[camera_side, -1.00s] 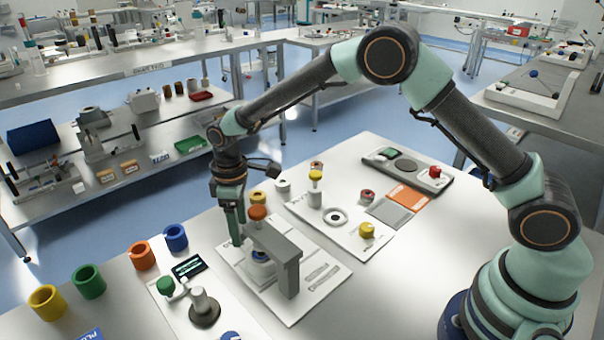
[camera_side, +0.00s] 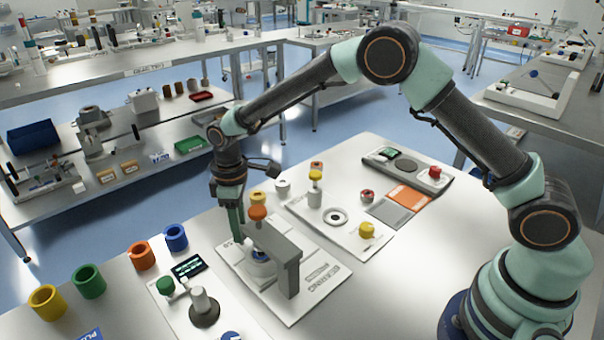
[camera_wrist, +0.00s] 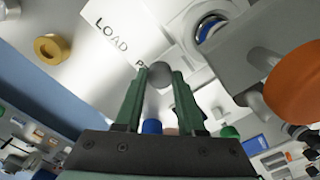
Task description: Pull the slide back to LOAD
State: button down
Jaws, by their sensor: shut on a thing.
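My gripper (camera_wrist: 160,82) is shut on a grey round knob (camera_wrist: 160,72), the slide's handle, between its green fingertips. The knob is beside a partly hidden label starting with P; the word LOAD (camera_wrist: 111,33) lies farther left on the white plate. The slide holds a blue-ringed part (camera_wrist: 209,27), partly under the grey press frame (camera_wrist: 225,70). In the side view, my gripper (camera_side: 237,240) points down at the left of the grey press frame (camera_side: 275,245). The knob is hidden there by the fingers.
The press's orange knob (camera_side: 257,212) stands close beside my fingers and shows large in the wrist view (camera_wrist: 293,93). A green-knobbed station (camera_side: 166,286) is at the front left. A plate with a yellow-topped post (camera_side: 315,188) is behind. Open floor lies beyond the table's left edge.

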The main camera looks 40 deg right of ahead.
jog(key=shift+r, duration=0.1)
dwell(0.7)
jog(key=d, duration=0.8)
jog(key=shift+d, duration=0.1)
jog(key=c, duration=0.5)
grip_release()
jog(key=shift+r, duration=0.5)
notch_tip(320, 180, up, 11)
